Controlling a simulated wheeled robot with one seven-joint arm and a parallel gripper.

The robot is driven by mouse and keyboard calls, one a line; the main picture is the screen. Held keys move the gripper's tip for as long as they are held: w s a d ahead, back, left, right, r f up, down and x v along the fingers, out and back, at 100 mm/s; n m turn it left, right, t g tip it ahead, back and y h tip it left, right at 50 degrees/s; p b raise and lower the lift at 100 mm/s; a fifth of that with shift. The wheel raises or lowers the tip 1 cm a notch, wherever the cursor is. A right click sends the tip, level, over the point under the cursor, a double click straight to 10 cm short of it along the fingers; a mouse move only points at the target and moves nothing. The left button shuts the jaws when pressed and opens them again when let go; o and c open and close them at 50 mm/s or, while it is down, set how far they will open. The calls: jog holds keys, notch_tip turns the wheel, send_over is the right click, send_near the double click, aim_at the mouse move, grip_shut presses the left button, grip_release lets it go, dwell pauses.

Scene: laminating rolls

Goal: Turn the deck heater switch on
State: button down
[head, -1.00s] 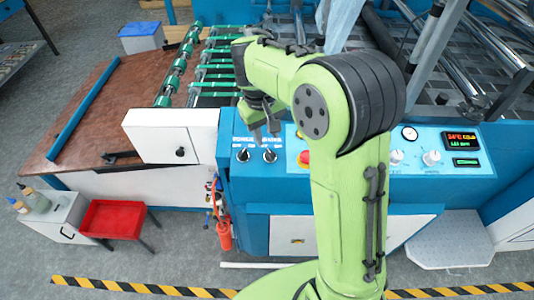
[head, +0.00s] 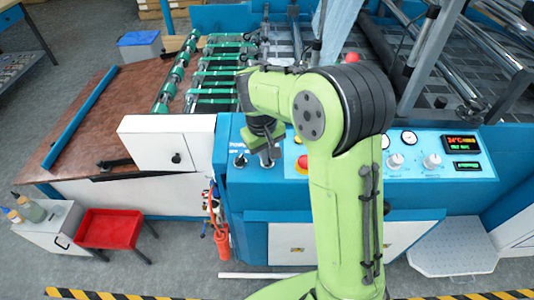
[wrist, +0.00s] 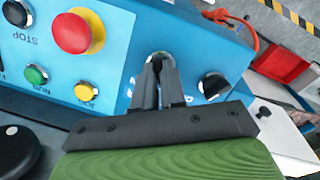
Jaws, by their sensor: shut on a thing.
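The blue panel has two black rotary switches side by side. My gripper (head: 267,152) reaches down onto the right-hand rotary switch (head: 267,163). In the wrist view, the gripper (wrist: 160,92) has its two dark fingers close together on this switch, shut on it. The switch's pale round base (wrist: 160,57) shows behind the fingers; the fingers hide most of its handle, so its setting is hard to tell. The left-hand rotary switch (head: 240,160) is free and apart from the gripper; it also shows in the wrist view (wrist: 213,86). The labels are too small or covered to read.
A red stop button (wrist: 72,32) sits on the panel beside the gripped switch, with green (wrist: 36,75) and yellow (wrist: 87,92) buttons below it in the wrist view. A white box (head: 168,141) stands left of the panel. A lit display (head: 462,144) is at the right.

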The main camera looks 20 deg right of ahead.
jog(key=shift+s+f+m, duration=0.15)
jog(key=shift+f+m, duration=0.05)
jog(key=shift+m, duration=0.1)
jog(key=m+y, duration=0.1)
jog(key=m, duration=0.3)
jog(key=shift+d+f+m+b, duration=0.1)
jog(key=shift+d+m+b, duration=0.05)
jog(key=shift+m+b, duration=0.2)
jog(key=m+y, duration=0.1)
jog(key=m, duration=0.5)
jog(key=shift+s, duration=0.15)
jog(key=shift+m, duration=0.25)
jog(key=c, duration=1.2)
grip_release()
